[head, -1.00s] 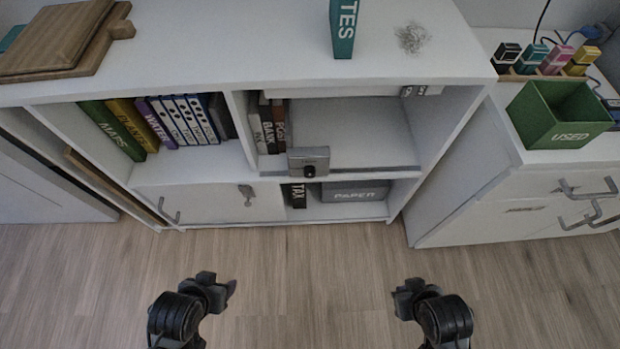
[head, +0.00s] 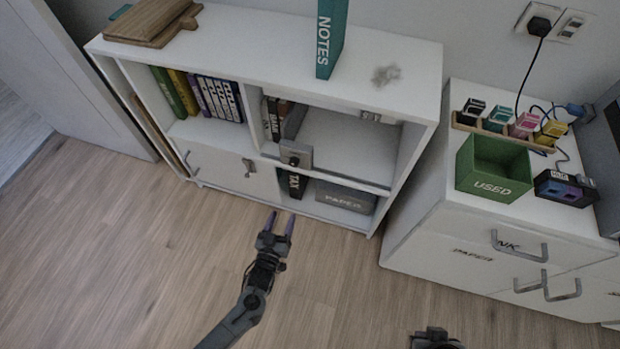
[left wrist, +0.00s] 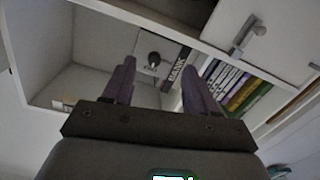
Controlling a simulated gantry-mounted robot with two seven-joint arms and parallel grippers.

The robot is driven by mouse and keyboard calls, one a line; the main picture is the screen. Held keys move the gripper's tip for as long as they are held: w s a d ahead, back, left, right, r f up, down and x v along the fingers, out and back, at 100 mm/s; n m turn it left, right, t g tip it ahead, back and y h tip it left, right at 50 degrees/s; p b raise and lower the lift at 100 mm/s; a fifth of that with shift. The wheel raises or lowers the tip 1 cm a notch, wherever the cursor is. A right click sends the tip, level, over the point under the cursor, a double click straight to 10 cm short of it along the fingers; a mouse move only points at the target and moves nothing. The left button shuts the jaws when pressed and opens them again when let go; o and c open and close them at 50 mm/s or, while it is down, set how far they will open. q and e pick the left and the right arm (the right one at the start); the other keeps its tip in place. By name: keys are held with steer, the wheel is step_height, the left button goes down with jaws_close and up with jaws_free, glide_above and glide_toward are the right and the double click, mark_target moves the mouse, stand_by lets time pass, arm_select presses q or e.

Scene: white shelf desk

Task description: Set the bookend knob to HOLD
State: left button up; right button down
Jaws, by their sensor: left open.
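The bookend (head: 297,140) is a grey metal piece on the middle shelf of the white shelf unit, beside the upright books. Its dark round knob (head: 294,160) is on its front plate; the setting is too small to read. In the left wrist view the knob (left wrist: 154,58) shows between my fingers, beyond them, beside a book marked BANK (left wrist: 176,72). My left gripper (head: 280,222) is open and empty, in front of and below the bookend, apart from it. Only the top of my right gripper (head: 435,337) shows at the bottom edge, and its fingers are not clear.
A cabinet door with a latch (head: 249,167) is left of the open lower compartment, which holds a TAX book and a PAPER box (head: 345,197). A green USED bin (head: 492,170) stands on the right cabinet.

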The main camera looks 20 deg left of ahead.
arm_select(q)
step_height(320, 180, up, 3)
steer(key=w+d, duration=0.1)
steer(key=w, duration=0.1)
glide_toward(293, 165)
arm_select(e)
steer(key=w+a, duration=0.2)
steer(key=a, duration=0.2)
arm_select(q)
steer(key=shift+t, duration=0.4)
steer(key=w+b, duration=0.1)
steer(key=w, duration=0.1)
steer(key=w+b, duration=0.2)
steer(key=w, duration=0.1)
steer(key=w+b, duration=0.1)
steer(key=w, duration=0.1)
steer(key=shift+w+a+f+b, duration=0.2)
steer(key=shift+a+f+b, duration=0.1)
steer(key=shift+f+b, duration=0.1)
steer(key=shift+w+d, duration=0.1)
steer(key=shift+d, duration=0.2)
arm_select(e)
steer(key=f, duration=0.1)
steer(key=d+f, duration=0.1)
steer(key=s+d+f, duration=0.1)
steer(key=shift+s+f, duration=0.1)
steer(key=shift+f, duration=0.3)
arm_select(q)
steer(key=shift+a, duration=0.1)
